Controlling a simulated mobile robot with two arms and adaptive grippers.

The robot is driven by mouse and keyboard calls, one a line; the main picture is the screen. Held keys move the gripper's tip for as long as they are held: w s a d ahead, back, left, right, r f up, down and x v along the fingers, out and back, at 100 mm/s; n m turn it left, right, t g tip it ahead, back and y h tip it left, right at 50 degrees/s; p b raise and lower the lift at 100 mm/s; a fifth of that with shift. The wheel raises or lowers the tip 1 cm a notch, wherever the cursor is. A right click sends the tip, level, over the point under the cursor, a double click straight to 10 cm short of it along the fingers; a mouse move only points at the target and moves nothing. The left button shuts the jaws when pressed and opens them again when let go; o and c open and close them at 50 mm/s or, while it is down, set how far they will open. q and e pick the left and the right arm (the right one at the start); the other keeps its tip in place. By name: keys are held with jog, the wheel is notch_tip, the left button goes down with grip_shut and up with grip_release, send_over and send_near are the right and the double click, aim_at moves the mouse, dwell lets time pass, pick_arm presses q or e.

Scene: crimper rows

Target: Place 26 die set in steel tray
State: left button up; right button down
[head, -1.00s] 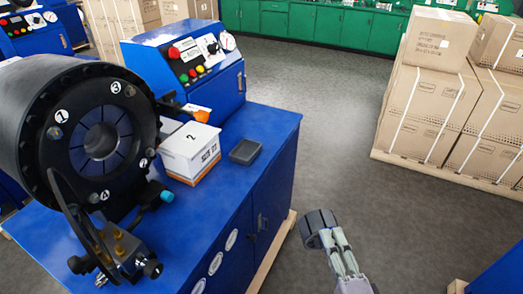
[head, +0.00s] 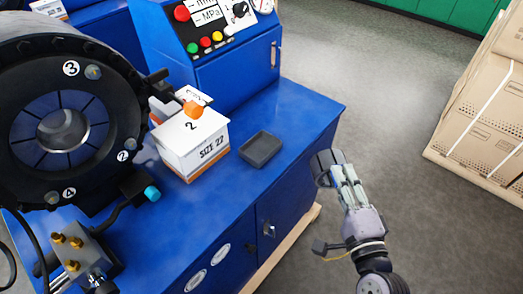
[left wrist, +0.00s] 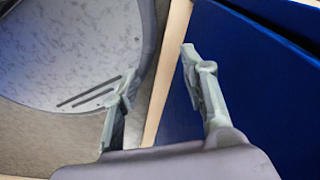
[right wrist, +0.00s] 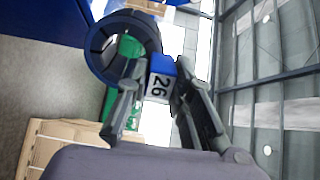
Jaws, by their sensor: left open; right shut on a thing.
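The 26 die set is a dark segmented ring (right wrist: 112,48) with a blue and white label reading 26 in the right wrist view. My right gripper (right wrist: 152,88) is shut on it at the label side. In the head view the die set (head: 324,167) hangs in my right gripper (head: 340,170), off the right edge of the blue bench and apart from the tray. The steel tray (head: 259,161) is small, dark grey and looks empty on the bench top. My left gripper (left wrist: 155,85) is open and empty beside a blue panel; it is not in the head view.
A white and orange size box (head: 196,148) stands left of the tray. The black crimper head (head: 120,95) fills the left, and a blue control console (head: 235,85) stands behind. Cartons (head: 490,110) are at the right. The floor between is clear.

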aim_at(315, 164)
jog(key=w+a+n+y, duration=0.1)
jog(key=w, duration=0.1)
jog(key=w+a+r+y+b, duration=0.1)
jog(key=w+a, duration=0.1)
jog(key=w+a+r+n+g+y+b, duration=0.1)
jog(key=w+a+y, duration=0.1)
jog(key=shift+a+n, duration=0.15)
jog(key=shift+n, duration=0.15)
jog(key=w+a+r+n+g+y+b, duration=0.65)
jog(key=w+a+r, duration=0.25)
jog(key=w+r, duration=0.25)
jog(key=shift+m+t+y, duration=0.25)
jog(key=shift+y, duration=0.2)
jog(key=shift+f+b, duration=1.35)
jog(key=shift+f, duration=8.45)
pick_arm(q)
notch_tip(315, 164, down, 12)
jog(key=s, duration=0.1)
jog(key=shift+s+d+r, duration=0.15)
jog(key=shift+s+d, duration=0.05)
jog(key=shift+s, duration=0.05)
